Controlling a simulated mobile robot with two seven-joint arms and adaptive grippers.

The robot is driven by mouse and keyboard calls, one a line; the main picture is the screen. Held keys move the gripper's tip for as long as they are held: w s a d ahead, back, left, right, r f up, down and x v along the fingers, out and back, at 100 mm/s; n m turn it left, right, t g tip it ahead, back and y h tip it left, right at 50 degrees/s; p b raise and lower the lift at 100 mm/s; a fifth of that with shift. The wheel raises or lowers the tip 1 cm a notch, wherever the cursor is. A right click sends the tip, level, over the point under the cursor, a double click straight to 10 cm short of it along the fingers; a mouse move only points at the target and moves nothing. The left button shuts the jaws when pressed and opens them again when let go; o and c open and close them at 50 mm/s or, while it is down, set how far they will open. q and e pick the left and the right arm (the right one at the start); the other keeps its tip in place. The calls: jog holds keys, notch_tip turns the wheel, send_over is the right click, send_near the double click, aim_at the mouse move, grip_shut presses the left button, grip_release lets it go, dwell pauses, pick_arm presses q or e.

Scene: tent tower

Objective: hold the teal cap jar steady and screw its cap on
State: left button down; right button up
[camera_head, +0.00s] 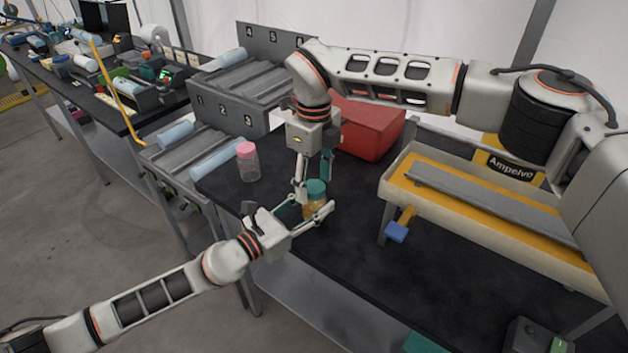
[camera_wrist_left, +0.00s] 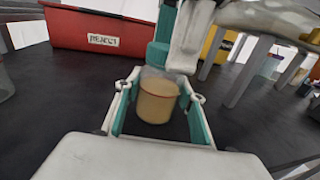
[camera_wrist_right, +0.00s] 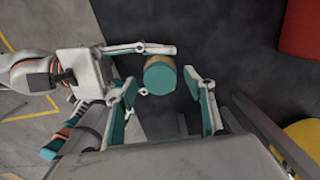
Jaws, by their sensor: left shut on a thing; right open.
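The teal cap jar (camera_head: 315,205) stands upright on the black table, with tan contents. Its teal cap (camera_head: 316,188) sits on top in the head view; the right wrist view shows the cap (camera_wrist_right: 160,76) from above. My left gripper (camera_head: 307,213) is shut around the jar body, a finger on each side; the left wrist view shows the jar (camera_wrist_left: 157,98) between its pads. My right gripper (camera_head: 313,180) points down above the jar, open, its fingers on either side of the cap and apart from it. Whether the cap is threaded cannot be told.
A pink-capped jar (camera_head: 247,161) stands to the left on the table (camera_head: 345,262). A red reject bin (camera_head: 368,128) is behind. A yellow-and-grey tray stand (camera_head: 480,200) with a blue-ended lever (camera_head: 398,231) is at the right. Numbered roller racks (camera_head: 190,155) stand at the left.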

notch_tip(320, 180, up, 12)
dwell(0.5)
pick_arm(q)
jog(key=c, duration=1.2)
grip_release()
jog(key=v, duration=1.2)
jog(key=shift+s, duration=0.1)
